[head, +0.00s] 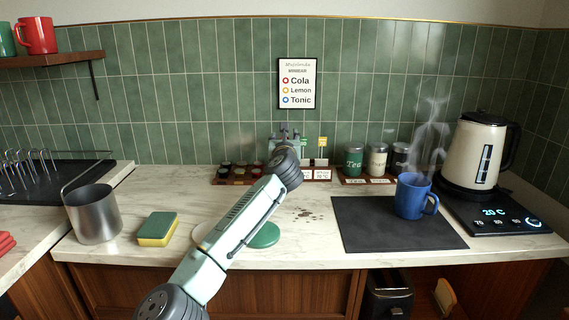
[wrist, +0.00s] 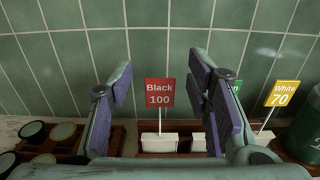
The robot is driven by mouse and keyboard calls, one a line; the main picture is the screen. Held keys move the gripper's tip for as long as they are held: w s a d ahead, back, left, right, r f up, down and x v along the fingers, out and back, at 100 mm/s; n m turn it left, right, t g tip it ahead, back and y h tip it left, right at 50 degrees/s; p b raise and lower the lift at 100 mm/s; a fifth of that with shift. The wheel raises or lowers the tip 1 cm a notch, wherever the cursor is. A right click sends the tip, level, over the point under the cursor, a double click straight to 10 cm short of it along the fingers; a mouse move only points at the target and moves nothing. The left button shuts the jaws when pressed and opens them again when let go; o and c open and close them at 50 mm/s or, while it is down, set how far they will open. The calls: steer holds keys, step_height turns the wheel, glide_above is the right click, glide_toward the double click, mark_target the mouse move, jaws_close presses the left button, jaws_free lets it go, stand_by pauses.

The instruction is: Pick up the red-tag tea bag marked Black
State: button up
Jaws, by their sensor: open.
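The red tag (wrist: 160,86) reading "Black 100" stands upright on a thin stick in the wrist view, above a white packet (wrist: 158,143) in a dark wooden holder. My gripper (wrist: 161,72) is open, with one purple-padded finger on each side of the tag in the picture. Neither finger appears to touch it; its depth between them is hard to tell. In the head view my gripper (head: 284,132) is at the back of the counter, and the red tag is hidden behind my arm.
A yellow "White 70" tag (wrist: 281,93) stands to the right. A green tag (wrist: 238,87) is mostly hidden behind the right finger. A capsule tray (head: 237,174) is left of the holder, canisters (head: 354,158) right. A steaming blue mug (head: 411,197) stands on the dark mat (head: 365,235).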

steer(key=shift+w, duration=0.15)
steer(key=shift+c, duration=0.6)
steer(key=c, duration=0.7)
